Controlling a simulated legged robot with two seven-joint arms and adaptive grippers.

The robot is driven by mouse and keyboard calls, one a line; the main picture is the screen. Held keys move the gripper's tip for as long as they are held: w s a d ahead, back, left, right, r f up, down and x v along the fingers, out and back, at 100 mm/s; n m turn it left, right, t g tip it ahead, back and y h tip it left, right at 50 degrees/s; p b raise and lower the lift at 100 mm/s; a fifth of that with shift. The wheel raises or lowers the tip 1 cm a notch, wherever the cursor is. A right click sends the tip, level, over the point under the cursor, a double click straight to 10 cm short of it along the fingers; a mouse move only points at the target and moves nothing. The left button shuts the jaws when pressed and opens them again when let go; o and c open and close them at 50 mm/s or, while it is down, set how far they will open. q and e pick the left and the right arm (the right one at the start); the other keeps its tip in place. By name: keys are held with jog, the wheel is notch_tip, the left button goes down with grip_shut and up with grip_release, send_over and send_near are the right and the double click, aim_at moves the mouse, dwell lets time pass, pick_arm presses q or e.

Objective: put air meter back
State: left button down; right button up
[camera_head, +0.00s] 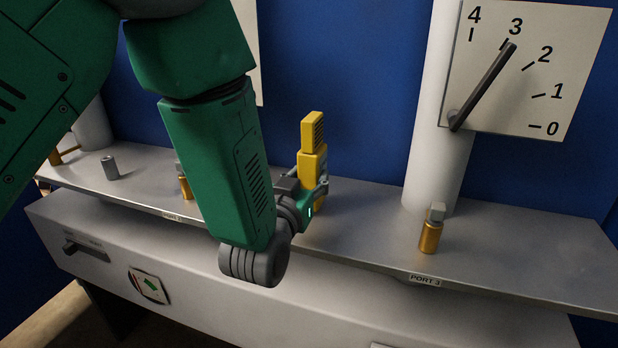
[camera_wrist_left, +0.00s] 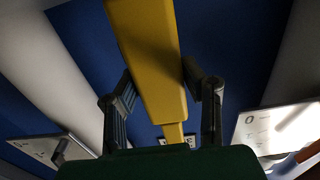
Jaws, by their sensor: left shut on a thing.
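The yellow air meter (camera_head: 312,148) stands upright near the back of the grey shelf, left of the right-hand white column. My left gripper (camera_head: 312,184) is shut on its lower part. In the left wrist view the yellow meter (camera_wrist_left: 150,60) fills the middle, between the two dark fingers of the left gripper (camera_wrist_left: 165,95). Whether the meter's bottom touches the shelf is hard to tell, as the gripper partly hides it. My right gripper is not in view.
A dial panel (camera_head: 530,70) with a black needle near 3 is on the white column (camera_head: 436,165). A brass fitting (camera_head: 430,235) stands by the PORT 3 label; another brass fitting (camera_head: 185,187) is at left. A grey cylinder (camera_head: 110,167) stands further left. The shelf's right part is clear.

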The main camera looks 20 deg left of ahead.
pick_arm(q)
jog(key=shift+s+f+b, duration=0.1)
jog(key=shift+f+b, duration=0.2)
jog(key=shift+s+f, duration=0.25)
jog(key=shift+f, duration=0.05)
jog(key=c, duration=1.1)
grip_release()
jog(key=shift+w+f, duration=0.1)
jog(key=shift+f, duration=0.05)
jog(key=shift+o, duration=0.5)
jog(key=shift+w, duration=0.25)
jog(key=shift+r, duration=0.25)
